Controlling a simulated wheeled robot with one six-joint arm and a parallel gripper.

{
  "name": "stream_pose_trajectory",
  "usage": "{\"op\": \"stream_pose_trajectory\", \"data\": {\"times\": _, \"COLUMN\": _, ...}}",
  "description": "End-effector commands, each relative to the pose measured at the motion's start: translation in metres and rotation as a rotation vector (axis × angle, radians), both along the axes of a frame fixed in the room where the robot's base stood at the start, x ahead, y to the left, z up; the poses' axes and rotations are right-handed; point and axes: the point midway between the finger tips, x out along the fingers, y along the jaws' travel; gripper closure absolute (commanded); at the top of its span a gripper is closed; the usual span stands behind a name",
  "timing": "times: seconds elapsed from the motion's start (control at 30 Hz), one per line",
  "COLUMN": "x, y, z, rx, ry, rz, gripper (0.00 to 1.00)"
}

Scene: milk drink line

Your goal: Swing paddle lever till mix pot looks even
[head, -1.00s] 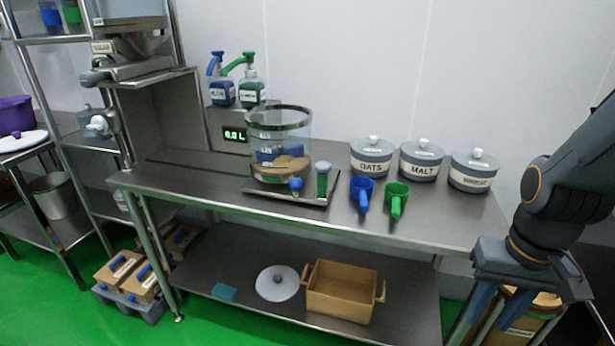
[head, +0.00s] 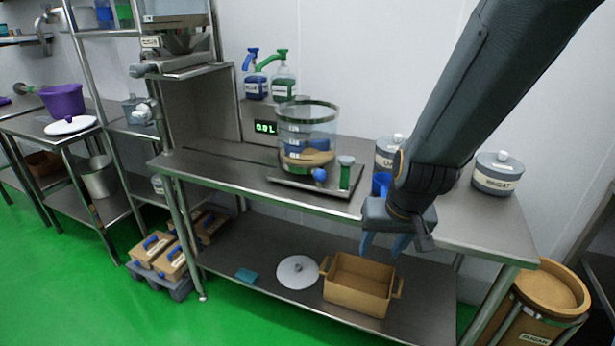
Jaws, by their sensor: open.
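The clear mix pot (head: 306,114) with a dark rim stands on a dark flat base (head: 290,180) on the steel bench. A tan mass (head: 296,162) lies low in it, with blue shapes above, so the contents look uneven. A blue ball knob (head: 319,175) is at the pot's front, and a green upright handle with a pale top (head: 346,172) stands to its right. I cannot tell which is the paddle lever. My gripper (head: 383,243) is open and empty, fingers pointing down, in front of the bench edge and to the right of the pot.
A blue scoop (head: 381,184) and an oats jar (head: 386,152) are partly hidden by my arm. The wheat jar (head: 497,173) stands at right. Two pump bottles (head: 284,82) and a lit display (head: 265,127) are behind the pot. A brown box (head: 357,285) is on the lower shelf.

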Motion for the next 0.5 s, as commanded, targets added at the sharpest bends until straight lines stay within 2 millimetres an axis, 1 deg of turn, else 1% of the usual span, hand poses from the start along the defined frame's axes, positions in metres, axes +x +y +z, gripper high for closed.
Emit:
{"op": "stream_pose_trajectory", "data": {"times": 0.03, "x": 0.024, "y": 0.020, "z": -0.003, "rx": 0.010, "ry": -0.068, "rz": 0.004, "gripper": 0.53}}
{"op": "stream_pose_trajectory", "data": {"times": 0.07, "x": 0.040, "y": 0.030, "z": -0.004, "rx": 0.013, "ry": -0.118, "rz": 0.002, "gripper": 0.53}}
{"op": "stream_pose_trajectory", "data": {"times": 0.1, "x": 0.061, "y": 0.044, "z": -0.005, "rx": 0.016, "ry": -0.186, "rz": -0.007, "gripper": 0.53}}
{"op": "stream_pose_trajectory", "data": {"times": 0.2, "x": 0.104, "y": 0.072, "z": -0.004, "rx": 0.009, "ry": -0.345, "rz": -0.029, "gripper": 0.53}}
{"op": "stream_pose_trajectory", "data": {"times": 0.3, "x": 0.135, "y": 0.094, "z": -0.002, "rx": -0.016, "ry": -0.490, "rz": -0.056, "gripper": 0.53}}
{"op": "stream_pose_trajectory", "data": {"times": 0.33, "x": 0.143, "y": 0.100, "z": -0.001, "rx": -0.027, "ry": -0.532, "rz": -0.064, "gripper": 0.53}}
{"op": "stream_pose_trajectory", "data": {"times": 0.4, "x": 0.158, "y": 0.113, "z": 0.001, "rx": -0.059, "ry": -0.633, "rz": -0.084, "gripper": 0.53}}
{"op": "stream_pose_trajectory", "data": {"times": 0.5, "x": 0.171, "y": 0.127, "z": 0.007, "rx": -0.117, "ry": -0.771, "rz": -0.113, "gripper": 0.53}}
